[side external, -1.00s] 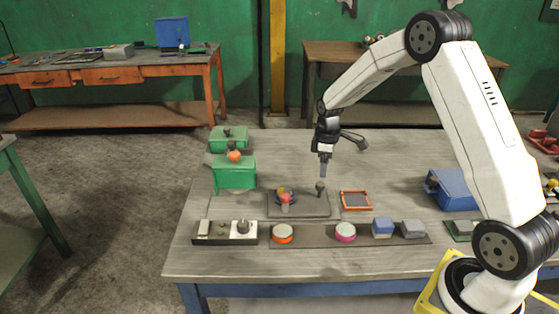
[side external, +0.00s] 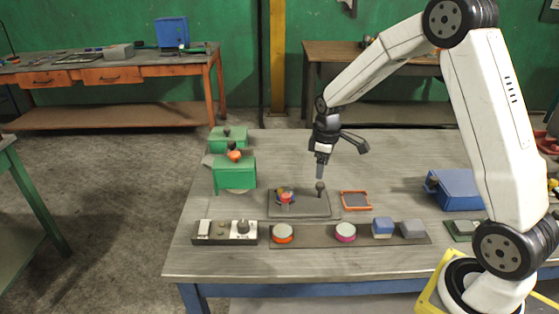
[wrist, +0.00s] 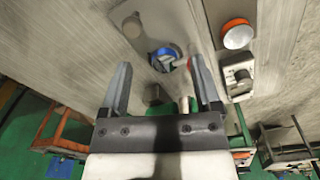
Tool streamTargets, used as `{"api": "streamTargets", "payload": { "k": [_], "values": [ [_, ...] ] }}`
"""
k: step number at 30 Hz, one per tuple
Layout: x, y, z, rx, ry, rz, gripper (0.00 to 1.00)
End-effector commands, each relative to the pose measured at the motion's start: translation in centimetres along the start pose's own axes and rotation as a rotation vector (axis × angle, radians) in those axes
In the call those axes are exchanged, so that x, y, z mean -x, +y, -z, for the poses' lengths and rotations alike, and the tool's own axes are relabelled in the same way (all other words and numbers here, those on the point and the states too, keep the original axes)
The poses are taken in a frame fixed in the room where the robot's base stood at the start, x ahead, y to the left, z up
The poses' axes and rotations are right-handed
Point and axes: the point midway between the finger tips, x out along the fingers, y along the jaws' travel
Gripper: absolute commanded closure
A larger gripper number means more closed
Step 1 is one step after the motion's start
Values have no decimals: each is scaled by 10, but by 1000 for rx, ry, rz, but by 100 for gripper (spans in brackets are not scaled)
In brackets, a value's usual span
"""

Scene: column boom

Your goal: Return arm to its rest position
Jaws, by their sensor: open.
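My gripper (side external: 320,172) hangs from my raised arm above the workbench, its fingers pointing down. It is over the back right part of a dark grey plate (side external: 299,213), near a short dark knob (side external: 320,187). In the wrist view my gripper (wrist: 162,85) has its two fingers spread apart with nothing between the tips. A small red, yellow and blue piece (side external: 285,196) sits on the plate; its blue part (wrist: 165,56) shows beyond the fingers in the wrist view.
Along the front stand a switch box (side external: 224,231), an orange-ringed disc (side external: 283,232), a pink-ringed disc (side external: 345,231) and blocks (side external: 382,227). A green box (side external: 234,174) is at left, an orange-framed tray (side external: 356,201) and blue box (side external: 456,190) at right. The bench's back middle is clear.

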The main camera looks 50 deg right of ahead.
Motion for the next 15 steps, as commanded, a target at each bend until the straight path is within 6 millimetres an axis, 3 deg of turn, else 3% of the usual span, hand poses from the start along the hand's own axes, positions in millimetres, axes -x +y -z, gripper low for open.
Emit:
{"api": "streamTargets", "payload": {
  "k": [8, 15],
  "values": [
    [16, -73, -18, -151, 63, -30, 19],
    [23, -131, -47, -286, 127, -38, 19]
  ]
}}
